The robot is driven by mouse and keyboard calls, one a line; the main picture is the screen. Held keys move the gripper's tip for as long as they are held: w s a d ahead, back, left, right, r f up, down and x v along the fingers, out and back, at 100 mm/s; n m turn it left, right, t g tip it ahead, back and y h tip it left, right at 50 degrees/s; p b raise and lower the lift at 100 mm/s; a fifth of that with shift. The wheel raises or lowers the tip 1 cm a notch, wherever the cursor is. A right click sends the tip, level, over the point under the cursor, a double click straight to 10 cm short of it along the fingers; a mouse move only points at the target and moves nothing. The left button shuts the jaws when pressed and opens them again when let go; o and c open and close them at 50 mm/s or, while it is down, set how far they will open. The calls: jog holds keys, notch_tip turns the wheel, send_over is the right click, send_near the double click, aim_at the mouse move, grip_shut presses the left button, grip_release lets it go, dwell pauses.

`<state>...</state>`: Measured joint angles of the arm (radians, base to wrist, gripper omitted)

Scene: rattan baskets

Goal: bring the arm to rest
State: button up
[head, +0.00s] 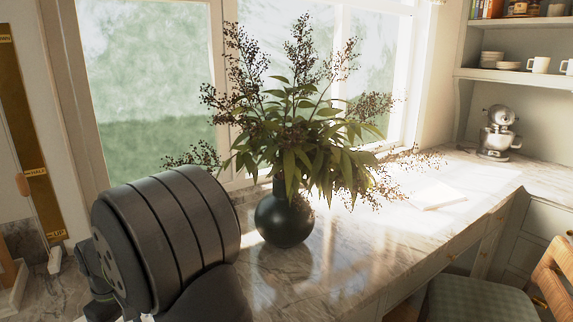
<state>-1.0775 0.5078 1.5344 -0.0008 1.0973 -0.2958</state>
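A large dark ribbed cylinder, a joint of my own arm, fills the lower left of the head view, in front of the counter. My gripper does not show in this view, so its opening and anything in it are hidden. No rattan basket is clearly visible.
A dark round vase (284,219) with leafy branches stands on the marble counter (330,270), close to my arm's right side. White papers (437,198) lie farther right. A stand mixer (498,134) is at the back right. A cushioned chair (480,298) stands at lower right.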

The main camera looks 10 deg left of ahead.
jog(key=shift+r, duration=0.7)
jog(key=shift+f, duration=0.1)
